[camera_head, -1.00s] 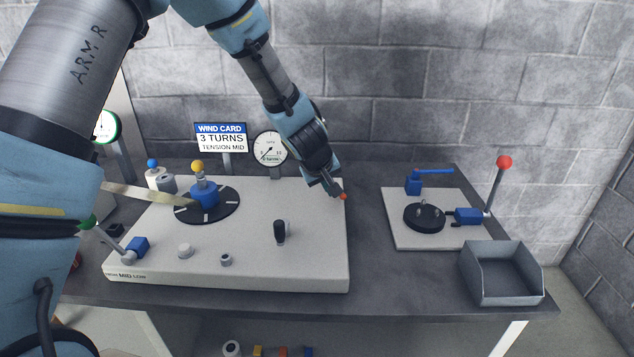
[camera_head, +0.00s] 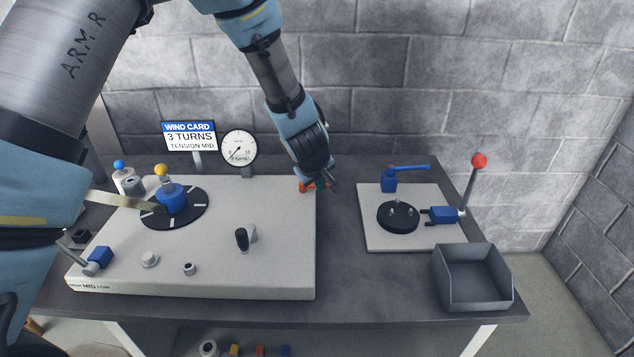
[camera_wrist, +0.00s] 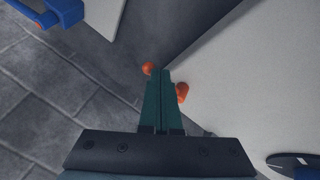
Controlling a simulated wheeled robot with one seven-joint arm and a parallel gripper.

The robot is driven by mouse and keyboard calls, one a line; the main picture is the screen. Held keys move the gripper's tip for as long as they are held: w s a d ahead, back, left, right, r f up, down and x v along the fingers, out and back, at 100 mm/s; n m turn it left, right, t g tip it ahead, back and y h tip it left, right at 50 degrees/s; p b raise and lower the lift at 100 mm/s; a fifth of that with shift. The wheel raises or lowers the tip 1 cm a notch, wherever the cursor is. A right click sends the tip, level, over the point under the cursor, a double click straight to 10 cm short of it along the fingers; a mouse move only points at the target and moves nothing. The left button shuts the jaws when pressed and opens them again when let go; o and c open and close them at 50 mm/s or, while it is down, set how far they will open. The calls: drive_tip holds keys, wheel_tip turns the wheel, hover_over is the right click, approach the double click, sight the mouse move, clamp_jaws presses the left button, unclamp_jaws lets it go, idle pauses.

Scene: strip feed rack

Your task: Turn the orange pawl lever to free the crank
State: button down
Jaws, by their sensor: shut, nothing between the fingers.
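The orange pawl lever (camera_head: 305,187) sits at the back right corner of the pale crank plate (camera_head: 215,265), partly hidden by my gripper (camera_head: 331,188). In the wrist view, one orange part (camera_wrist: 183,92) shows right of my fingers and another (camera_wrist: 148,68) shows left of their tips. The stretch between them is hidden. My gripper (camera_wrist: 160,72) is shut and empty, with its fingertips close to the lever. I cannot tell whether they touch it. The crank has a blue hub (camera_head: 173,201) and yellow knob (camera_head: 161,170), and stands on a black marked dial at the plate's left.
A gauge (camera_head: 239,147) and a wind card (camera_head: 189,135) reading 3 turns, tension mid stand behind the plate. A second pale plate (camera_head: 385,238) with a red-knobbed lever (camera_head: 479,161) and a grey bin (camera_head: 475,295) are at right. Dark table lies bare between the plates.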

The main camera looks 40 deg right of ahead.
drive_tip(key=shift+d+p, duration=0.35)
drive_tip(key=shift+d, duration=0.25)
drive_tip(key=shift+w, duration=0.25)
idle(0.3)
